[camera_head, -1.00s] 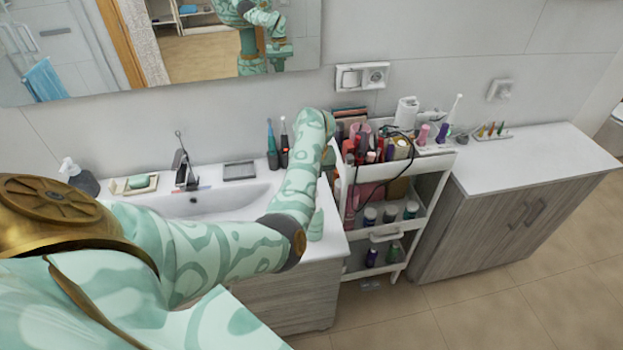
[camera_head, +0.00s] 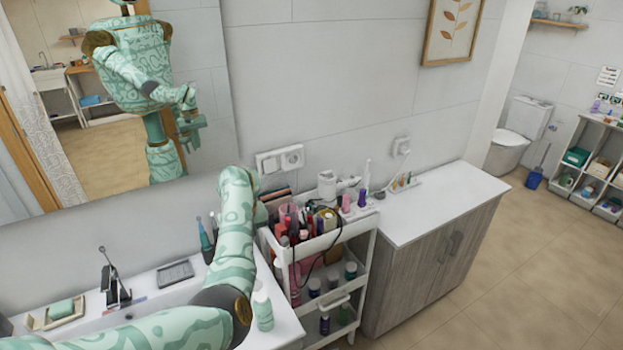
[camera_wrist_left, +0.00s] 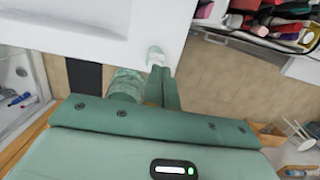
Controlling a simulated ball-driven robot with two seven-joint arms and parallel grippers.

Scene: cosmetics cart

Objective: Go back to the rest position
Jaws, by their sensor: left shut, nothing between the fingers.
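My left arm (camera_head: 234,235) comes in from the lower left of the head view, bends at the elbow over the sink counter and rises in front of the wall. Its gripper is hidden there behind the arm. In the left wrist view my left gripper (camera_wrist_left: 162,88) is shut and empty, its fingers together near the counter edge. A small pale green bottle (camera_wrist_left: 155,56) stands just beyond the fingertips; I cannot tell whether they touch it. A pale green bottle (camera_head: 262,311) also stands beside my elbow in the head view. My right gripper is not in view.
A white cart (camera_head: 327,240) full of cosmetics stands close right of my forearm. The sink counter (camera_head: 285,325) lies below my arm, with toothbrushes (camera_head: 205,238) behind. A grey cabinet (camera_head: 425,265) is farther right. The floor (camera_head: 490,300) at right is clear.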

